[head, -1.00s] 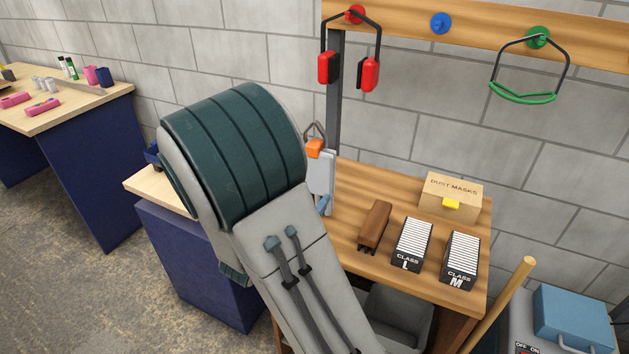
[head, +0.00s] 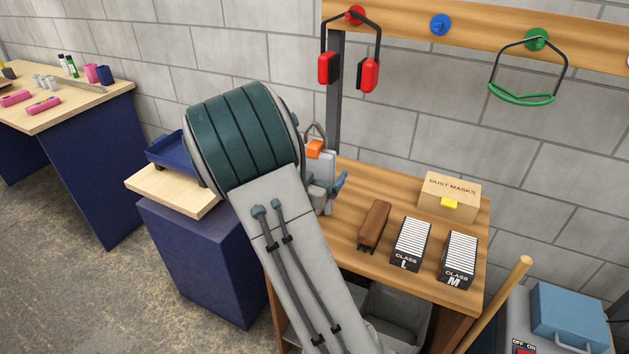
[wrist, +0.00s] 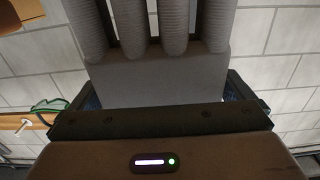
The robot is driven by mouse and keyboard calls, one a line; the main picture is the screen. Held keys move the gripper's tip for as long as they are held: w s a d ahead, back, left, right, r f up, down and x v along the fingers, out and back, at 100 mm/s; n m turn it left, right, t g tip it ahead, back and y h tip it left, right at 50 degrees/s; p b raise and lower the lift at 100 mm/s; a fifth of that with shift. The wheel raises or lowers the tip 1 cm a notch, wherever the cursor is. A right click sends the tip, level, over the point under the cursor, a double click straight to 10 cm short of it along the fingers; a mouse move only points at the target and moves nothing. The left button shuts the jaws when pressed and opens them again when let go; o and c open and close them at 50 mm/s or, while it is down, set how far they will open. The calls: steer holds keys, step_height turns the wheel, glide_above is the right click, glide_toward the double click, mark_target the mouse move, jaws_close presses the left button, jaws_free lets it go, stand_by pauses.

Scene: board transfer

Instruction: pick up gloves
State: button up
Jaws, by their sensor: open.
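The grey gloves (head: 321,168) hang upright at the dark post behind my arm, under an orange clip (head: 315,148). In the wrist view, which is upside down, a grey glove (wrist: 160,75) fills the middle, its several ribbed fingers pointing to the top of the picture. My gripper (wrist: 162,98) is open, with one jaw to each side of the glove; I cannot tell whether they touch it. In the head view my gripper (head: 330,192) is partly hidden by my arm, beside the lower part of the gloves.
The wooden bench holds a brown brush (head: 374,226), two filter packs (head: 411,243) (head: 459,257) and a dust mask box (head: 449,197). Red ear defenders (head: 369,75) hang above the gloves. A green-banded item (head: 522,98) hangs further right. A blue tray (head: 168,152) is left of my arm.

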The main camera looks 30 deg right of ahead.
steer(key=c, duration=0.8)
steer(key=shift+r, duration=0.2)
steer(key=shift+c, duration=0.2)
